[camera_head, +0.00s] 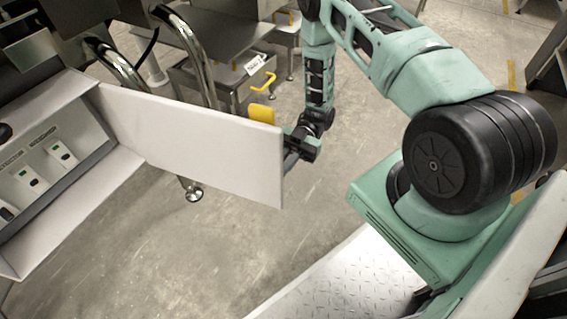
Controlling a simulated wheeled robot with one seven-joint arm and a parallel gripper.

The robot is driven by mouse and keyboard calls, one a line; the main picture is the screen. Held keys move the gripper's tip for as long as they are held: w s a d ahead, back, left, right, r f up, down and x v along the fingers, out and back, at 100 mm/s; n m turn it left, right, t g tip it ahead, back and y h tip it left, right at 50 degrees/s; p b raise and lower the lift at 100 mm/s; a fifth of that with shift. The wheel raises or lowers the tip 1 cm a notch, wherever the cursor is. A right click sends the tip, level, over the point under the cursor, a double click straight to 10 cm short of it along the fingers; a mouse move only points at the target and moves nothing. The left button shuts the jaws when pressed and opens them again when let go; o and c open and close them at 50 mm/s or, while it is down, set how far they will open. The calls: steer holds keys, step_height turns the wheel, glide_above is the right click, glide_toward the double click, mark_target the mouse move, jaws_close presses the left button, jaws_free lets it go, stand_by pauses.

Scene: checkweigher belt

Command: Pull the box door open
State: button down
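The box (60,103) stands at the left, and its inside with several switches on a grey panel is in view. Its white door (200,145) stands wide open, swung out to the right from the box's far side. A yellow piece (262,114) shows above the door's top edge, near its free end; it may be the door's handle, mostly hidden behind the door. My gripper (290,158) is at the door's free edge, partly behind it. The fingertips are hidden, so I cannot tell whether they are open, shut or touching the door.
A metal cabinet with a yellow handle (263,81) and a white label stands behind the door. Bent metal tubes (190,50) rise behind the box. A metal foot (193,192) stands on the floor below the door. The concrete floor (170,260) in front is clear.

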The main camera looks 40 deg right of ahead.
steer(key=c, duration=1.5)
jaws_free()
steer(key=shift+w+a, duration=0.45)
steer(key=shift+w, duration=0.2)
steer(key=shift+s+d, duration=0.1)
steer(key=shift+s, duration=0.1)
steer(key=shift+d, duration=0.1)
steer(key=p+v, duration=0.3)
steer(key=v, duration=1.4)
steer(key=shift+d, duration=0.15)
